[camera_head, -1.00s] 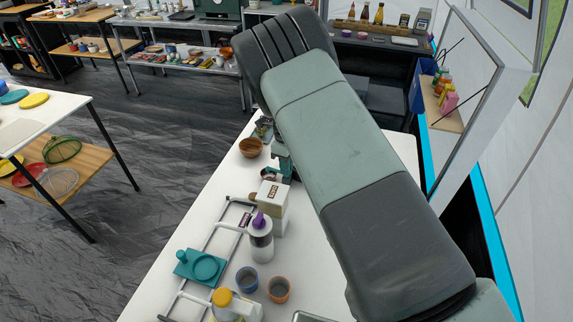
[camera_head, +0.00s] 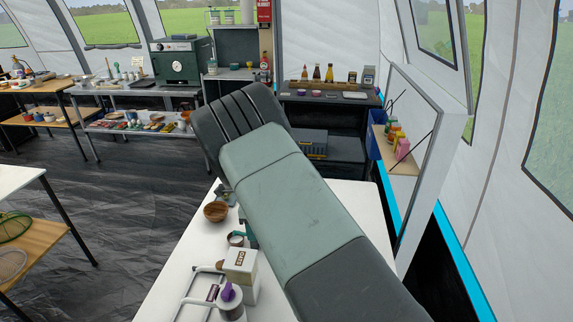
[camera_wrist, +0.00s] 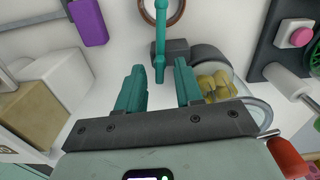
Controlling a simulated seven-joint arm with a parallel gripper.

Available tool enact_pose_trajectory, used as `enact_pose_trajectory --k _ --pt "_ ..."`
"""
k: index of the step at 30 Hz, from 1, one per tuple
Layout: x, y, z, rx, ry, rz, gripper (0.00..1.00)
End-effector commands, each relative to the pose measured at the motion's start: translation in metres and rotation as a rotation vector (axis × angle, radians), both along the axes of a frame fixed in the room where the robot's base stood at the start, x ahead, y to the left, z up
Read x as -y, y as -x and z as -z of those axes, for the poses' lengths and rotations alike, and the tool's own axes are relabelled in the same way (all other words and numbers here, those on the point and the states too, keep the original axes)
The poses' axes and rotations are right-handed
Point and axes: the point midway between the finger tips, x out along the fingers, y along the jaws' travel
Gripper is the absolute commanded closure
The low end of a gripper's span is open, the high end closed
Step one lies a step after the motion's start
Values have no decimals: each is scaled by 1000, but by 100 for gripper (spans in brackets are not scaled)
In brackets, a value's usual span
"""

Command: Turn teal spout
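The teal spout (camera_wrist: 160,42) shows in the wrist view as a thin upright bar at the top middle, with a wider collar near its lower end. My gripper (camera_wrist: 158,74) has two teal fingers spread apart, one on either side of the spout's line. The spout's lower end lies between or just beyond the fingertips; I cannot tell the exact depth. No contact shows, and nothing is held. In the head view my arm covers the gripper, and I cannot pick out the spout clearly there.
A dark grey block (camera_wrist: 176,50) and a clear container with yellow pieces (camera_wrist: 216,84) sit by the right finger. A purple block (camera_wrist: 88,22) and a pale box (camera_wrist: 62,70) are to the left. A wooden bowl (camera_head: 216,211) and a white box (camera_head: 240,266) stand on the white table (camera_head: 178,270).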

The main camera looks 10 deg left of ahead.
Motion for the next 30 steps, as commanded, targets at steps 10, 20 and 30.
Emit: enact_pose_trajectory --k 10,20,30 --pt "0 -1 -1 1 -3 -549 64" --pt "0 0 0 0 -3 -1100 64" --pt "-1 -1 -25 6 2 -1507 64"
